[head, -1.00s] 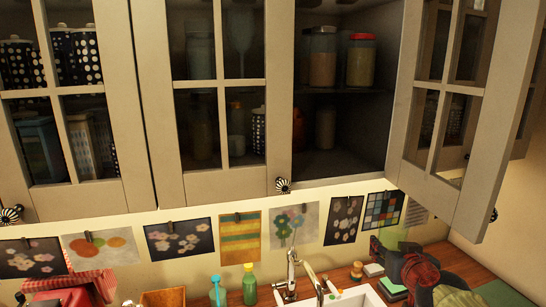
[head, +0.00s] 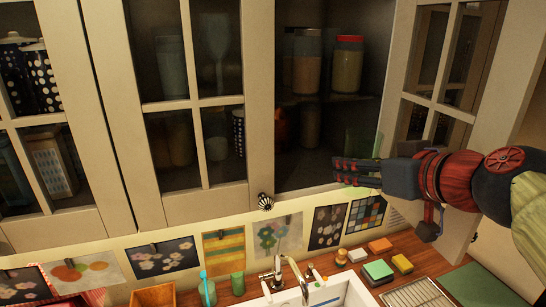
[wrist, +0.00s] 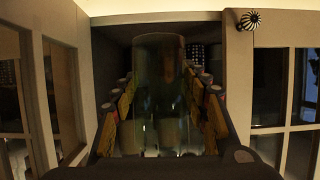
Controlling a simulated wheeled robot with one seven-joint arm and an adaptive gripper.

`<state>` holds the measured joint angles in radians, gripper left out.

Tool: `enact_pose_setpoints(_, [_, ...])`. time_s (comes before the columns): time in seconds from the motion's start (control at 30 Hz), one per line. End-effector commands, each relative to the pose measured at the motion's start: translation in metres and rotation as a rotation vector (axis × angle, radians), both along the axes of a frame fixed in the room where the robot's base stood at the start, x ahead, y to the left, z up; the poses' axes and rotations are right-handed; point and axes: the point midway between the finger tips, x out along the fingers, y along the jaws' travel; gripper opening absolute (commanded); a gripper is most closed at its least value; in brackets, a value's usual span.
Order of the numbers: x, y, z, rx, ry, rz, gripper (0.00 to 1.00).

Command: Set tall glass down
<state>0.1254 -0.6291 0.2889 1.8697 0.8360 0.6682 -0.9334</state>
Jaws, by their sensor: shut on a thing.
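My gripper (head: 345,172) is at the lower right of the open wall cabinet, its fingers pointing left across the opening. It is shut on the tall glass, a clear greenish tumbler. The glass (head: 362,138) shows dimly above the fingers in the head view, in front of the dark lower compartment. In the wrist view the glass (wrist: 155,90) stands between the two rows of finger pads (wrist: 160,112), with the cabinet interior behind it. I cannot tell how far inside the cabinet it is, or whether its base touches anything.
The middle shelf (head: 322,99) holds two jars, one red-lidded (head: 347,62). Dim jars (head: 310,127) stand in the lower compartment, left of the glass. The open glazed door (head: 400,110) is close at the right; a closed door (head: 261,110) borders the left. A sink (head: 340,290) lies below.

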Motion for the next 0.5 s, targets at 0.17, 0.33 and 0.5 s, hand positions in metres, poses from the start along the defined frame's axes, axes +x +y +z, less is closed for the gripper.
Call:
enact_pose_setpoints(0.17, [0.036, 0.016, 0.002, 0.000, 0.004, 0.005, 0.08])
enact_pose_setpoints(0.33, [0.074, 0.033, 0.002, 0.000, 0.004, 0.004, 0.08])
enact_pose_setpoints(0.5, [0.112, 0.048, 0.003, 0.000, 0.003, 0.003, 0.08])
